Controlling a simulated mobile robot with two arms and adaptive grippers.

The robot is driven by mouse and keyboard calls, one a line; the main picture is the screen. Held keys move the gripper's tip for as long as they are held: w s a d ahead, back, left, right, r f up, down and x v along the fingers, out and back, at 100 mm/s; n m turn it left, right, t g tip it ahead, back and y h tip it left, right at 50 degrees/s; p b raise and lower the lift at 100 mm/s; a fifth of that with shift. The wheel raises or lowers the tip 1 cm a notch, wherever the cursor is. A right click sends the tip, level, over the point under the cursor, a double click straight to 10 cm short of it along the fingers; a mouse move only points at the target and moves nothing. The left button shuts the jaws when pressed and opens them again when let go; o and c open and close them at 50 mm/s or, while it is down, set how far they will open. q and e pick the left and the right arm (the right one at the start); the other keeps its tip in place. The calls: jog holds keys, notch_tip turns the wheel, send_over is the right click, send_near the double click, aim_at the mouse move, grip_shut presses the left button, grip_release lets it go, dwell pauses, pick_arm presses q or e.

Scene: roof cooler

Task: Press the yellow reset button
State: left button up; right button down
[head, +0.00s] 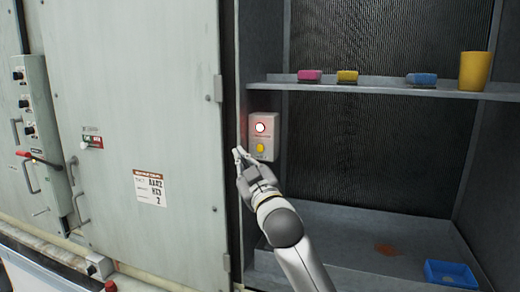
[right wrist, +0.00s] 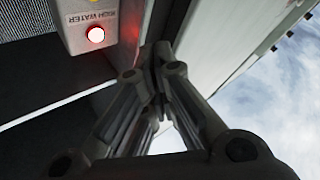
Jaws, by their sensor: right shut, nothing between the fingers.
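The yellow reset button (head: 260,148) is on the lower part of a small grey control box (head: 277,124) fixed to the cabinet's inner left wall. Above it a round red-rimmed light (head: 260,127) is lit; it also shows in the right wrist view (right wrist: 96,35), beside the words "HIGH WATER". My left gripper is not in view.
A shelf (head: 380,88) holds a pink sponge (head: 309,75), a yellow sponge (head: 347,76), a blue sponge (head: 421,79) and a yellow cup (head: 473,70). A blue tray (head: 451,274) lies on the cabinet floor. The large door (head: 140,120) stands close left of my gripper.

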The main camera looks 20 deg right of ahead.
aim_at(257, 149)
jog(key=shift+w, duration=0.1)
jog(key=shift+w+d, duration=0.8)
jog(key=shift+w, duration=0.4)
jog(key=shift+w+d, duration=0.85)
jog(key=shift+w, duration=0.35)
jog(key=shift+w+d, duration=0.8)
jog(key=shift+w, duration=0.4)
jog(key=shift+w+d, duration=0.25)
jog(key=shift+w, duration=0.1)
jog(key=shift+w+d+p, duration=0.25)
jog(key=shift+w+p, duration=0.1)
jog(key=shift+p, duration=0.05)
jog(key=shift+s+a, duration=0.5)
jog(key=shift+s, duration=0.25)
